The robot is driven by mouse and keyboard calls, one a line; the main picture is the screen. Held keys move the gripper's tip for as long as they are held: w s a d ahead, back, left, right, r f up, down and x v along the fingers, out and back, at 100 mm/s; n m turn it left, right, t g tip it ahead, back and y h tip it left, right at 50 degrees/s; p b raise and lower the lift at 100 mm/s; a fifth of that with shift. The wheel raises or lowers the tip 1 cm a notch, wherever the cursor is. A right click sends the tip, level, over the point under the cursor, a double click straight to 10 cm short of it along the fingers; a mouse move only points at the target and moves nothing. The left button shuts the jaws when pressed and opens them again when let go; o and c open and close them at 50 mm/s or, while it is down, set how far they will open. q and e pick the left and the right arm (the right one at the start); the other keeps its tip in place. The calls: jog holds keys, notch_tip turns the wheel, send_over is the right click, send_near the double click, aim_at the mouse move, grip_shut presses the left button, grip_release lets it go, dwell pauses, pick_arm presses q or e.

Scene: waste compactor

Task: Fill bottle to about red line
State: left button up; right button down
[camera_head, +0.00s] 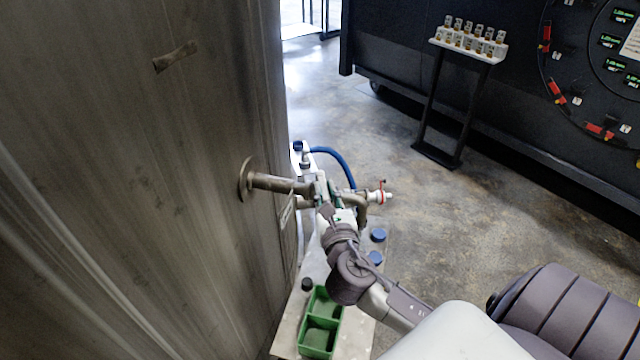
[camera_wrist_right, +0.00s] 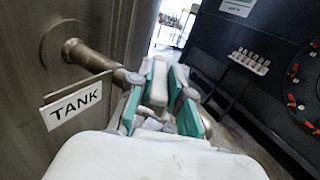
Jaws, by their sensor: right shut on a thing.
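A metal pipe (camera_head: 275,183) comes out of the tank wall (camera_head: 160,200), and a "TANK" sign (camera_wrist_right: 73,105) hangs from it in the right wrist view. My right gripper (camera_head: 328,192) is at the end of this pipe. Its teal-padded fingers (camera_wrist_right: 160,92) are shut on a pale part of the valve there, seemingly its handle; the fingers hide most of it. A bent brass pipe (camera_head: 361,212) and a small white fitting with a red ring (camera_head: 380,196) show just beyond. I cannot make out a bottle or a red line. My left gripper is not in view.
A narrow bench (camera_head: 290,340) below carries a green two-part bin (camera_head: 321,322) and blue caps (camera_head: 378,235). A blue hose (camera_head: 340,161) arches behind the gripper. A stand with small sample bottles (camera_head: 470,42) is at the back right. The floor between is clear.

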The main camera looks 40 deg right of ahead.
jog(key=shift+s+d+n+t+y, duration=0.15)
jog(key=shift+d+n+t+y, duration=0.2)
jog(key=shift+y, duration=0.25)
jog(key=c, duration=1.1)
grip_release()
jog(key=shift+s+a, duration=0.15)
jog(key=shift+s, duration=0.05)
jog(key=v, duration=1.1)
jog(key=shift+s+r, duration=0.1)
jog(key=shift+s, duration=0.25)
